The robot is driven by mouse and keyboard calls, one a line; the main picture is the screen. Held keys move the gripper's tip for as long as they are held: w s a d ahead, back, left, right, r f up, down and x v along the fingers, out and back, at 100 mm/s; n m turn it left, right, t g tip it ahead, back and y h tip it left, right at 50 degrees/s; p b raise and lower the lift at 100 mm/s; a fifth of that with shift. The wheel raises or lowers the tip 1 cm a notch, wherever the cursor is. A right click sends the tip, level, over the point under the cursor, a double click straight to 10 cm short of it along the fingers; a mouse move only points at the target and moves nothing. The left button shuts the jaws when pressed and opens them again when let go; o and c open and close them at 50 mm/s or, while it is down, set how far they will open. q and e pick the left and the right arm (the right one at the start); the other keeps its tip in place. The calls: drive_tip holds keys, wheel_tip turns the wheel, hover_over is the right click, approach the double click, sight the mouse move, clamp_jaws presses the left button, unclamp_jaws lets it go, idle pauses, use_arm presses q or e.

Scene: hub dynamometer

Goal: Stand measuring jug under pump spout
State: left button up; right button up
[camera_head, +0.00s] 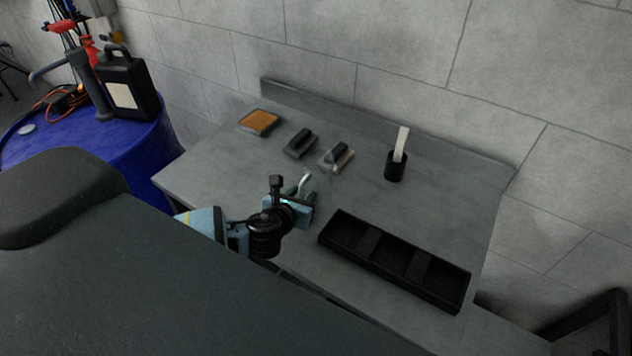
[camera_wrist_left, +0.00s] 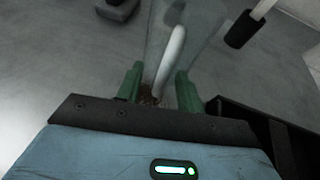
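The measuring jug is clear and see-through, with a pale handle. It stands on the grey bench, faint in the head view (camera_head: 326,178), and its handle (camera_wrist_left: 172,55) shows clearly in the wrist view. My left gripper (camera_head: 302,188) is at the jug's handle side. In the wrist view its green fingers (camera_wrist_left: 160,90) are apart, with the handle between them and gaps seen beside it. The hand pump (camera_head: 82,78), with red parts and a curved grey spout (camera_head: 46,69), stands on the blue drum (camera_head: 120,150) at far left. My right gripper is not in view.
A black compartment tray (camera_head: 395,262) lies right of my left gripper. Behind are an orange-topped pad (camera_head: 260,121), two dark blocks (camera_head: 300,143) (camera_head: 337,155) and a black cup (camera_head: 395,167) holding a pale stick. A black canister (camera_head: 130,88) stands on the drum.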

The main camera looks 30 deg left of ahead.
sight(300, 187)
use_arm(q)
clamp_jaws()
drive_tip(key=shift+r, duration=0.15)
idle(0.4)
drive_tip(key=shift+r, duration=0.45)
wheel_tip(300, 187, up, 2)
drive_tip(key=shift+r, duration=0.2)
drive_tip(key=s+a+r, duration=0.1)
drive_tip(key=s, duration=1.5)
drive_tip(key=shift+r, duration=0.25)
